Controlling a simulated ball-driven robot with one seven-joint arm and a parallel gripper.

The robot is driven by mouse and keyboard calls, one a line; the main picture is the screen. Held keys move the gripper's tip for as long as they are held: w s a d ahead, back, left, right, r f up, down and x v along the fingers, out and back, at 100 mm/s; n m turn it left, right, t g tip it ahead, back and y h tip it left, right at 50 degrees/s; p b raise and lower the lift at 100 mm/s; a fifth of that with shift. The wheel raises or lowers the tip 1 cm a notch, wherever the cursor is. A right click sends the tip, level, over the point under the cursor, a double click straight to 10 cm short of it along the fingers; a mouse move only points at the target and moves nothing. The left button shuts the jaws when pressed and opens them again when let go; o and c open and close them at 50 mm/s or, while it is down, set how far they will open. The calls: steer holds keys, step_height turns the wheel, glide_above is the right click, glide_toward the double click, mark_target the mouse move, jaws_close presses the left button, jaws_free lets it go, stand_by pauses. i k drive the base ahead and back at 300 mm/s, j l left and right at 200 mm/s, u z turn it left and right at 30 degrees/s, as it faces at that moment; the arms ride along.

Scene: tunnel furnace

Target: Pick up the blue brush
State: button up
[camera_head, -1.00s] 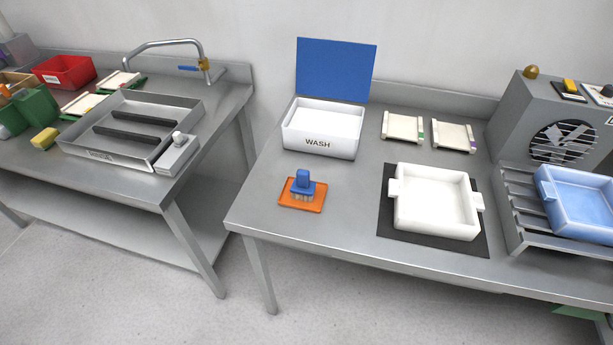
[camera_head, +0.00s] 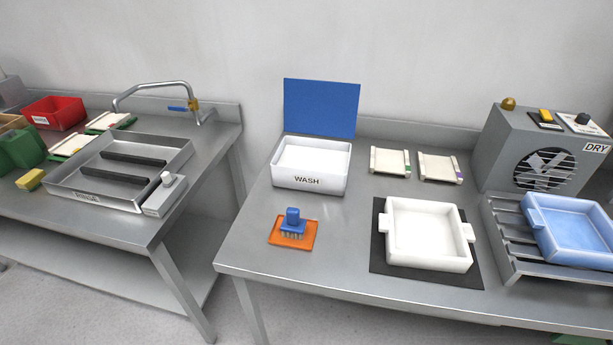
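The blue brush (camera_head: 293,223) stands upright on an orange mat (camera_head: 279,241) near the left front part of the right-hand metal table.
Behind the brush is a white WASH bin (camera_head: 312,181) with a raised blue panel (camera_head: 320,107). To its right a white tray (camera_head: 427,233) sits on a black mat (camera_head: 382,262). A grey DRY unit (camera_head: 510,140) and blue tray (camera_head: 575,230) are farther right. The RINSE basin (camera_head: 75,188) is on the left table.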

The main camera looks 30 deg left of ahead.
mark_target(292, 226)
steer(key=i, duration=0.15)
steer(key=i+u, duration=0.2)
steer(key=u, duration=0.2)
steer(key=i+l+u, duration=0.1)
steer(key=u, duration=0.3)
steer(key=i, duration=0.1)
